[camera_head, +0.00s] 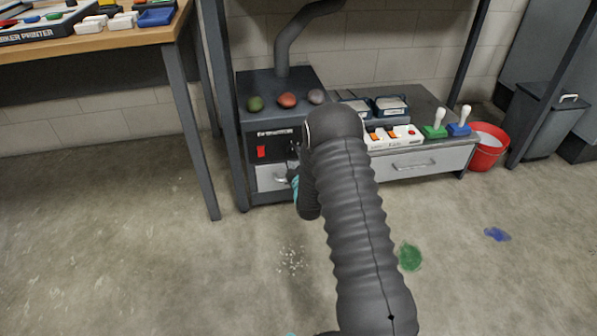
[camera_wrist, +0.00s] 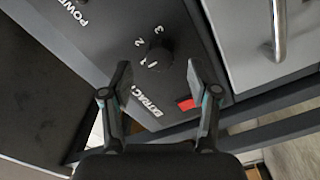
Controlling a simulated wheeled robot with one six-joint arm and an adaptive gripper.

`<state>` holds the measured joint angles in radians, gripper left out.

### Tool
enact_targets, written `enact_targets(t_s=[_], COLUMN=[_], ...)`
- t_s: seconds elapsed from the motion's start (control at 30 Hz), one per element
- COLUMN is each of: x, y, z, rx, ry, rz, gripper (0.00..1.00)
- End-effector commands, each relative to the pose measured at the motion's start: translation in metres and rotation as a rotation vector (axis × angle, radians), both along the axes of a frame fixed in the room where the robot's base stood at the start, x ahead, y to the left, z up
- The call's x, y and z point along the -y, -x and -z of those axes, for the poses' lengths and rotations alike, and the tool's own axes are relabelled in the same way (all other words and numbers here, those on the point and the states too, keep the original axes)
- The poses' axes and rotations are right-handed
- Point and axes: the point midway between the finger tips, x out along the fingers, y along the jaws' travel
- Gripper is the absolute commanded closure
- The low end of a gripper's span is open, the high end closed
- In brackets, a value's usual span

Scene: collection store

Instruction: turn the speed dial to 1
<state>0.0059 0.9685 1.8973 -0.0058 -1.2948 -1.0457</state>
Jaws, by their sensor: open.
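The speed dial (camera_wrist: 160,57) is a small round black knob on a dark panel in the wrist view. White numerals 1, 2 and 3 curve around its left and upper side. A small pale mark near its lower left lies close to the 1; I cannot tell exactly where it points. My gripper (camera_wrist: 158,72) is open, one finger left and one right of the dial, seemingly apart from it. In the head view my arm hides the dial and most of the gripper.
A red switch (camera_head: 261,152) sits on the panel, below the lettering. A drawer with a metal handle (camera_wrist: 279,28) is beside the panel. Coloured stones (camera_head: 287,100) lie on top of the cabinet. A red bucket (camera_head: 487,150) stands right; the floor in front is open.

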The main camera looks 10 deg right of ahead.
Motion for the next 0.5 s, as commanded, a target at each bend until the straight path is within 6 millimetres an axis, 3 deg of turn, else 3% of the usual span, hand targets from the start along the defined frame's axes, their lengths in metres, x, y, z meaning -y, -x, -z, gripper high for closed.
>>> enact_targets(t_s=[0.3, 0.5], x=[0.0, 0.0], y=[0.062, 0.083], z=[-0.001, 0.0], rx=[-0.001, 0.0], ry=[0.0, 0.0], rz=[0.0, -0.001], gripper=[0.39, 0.39])
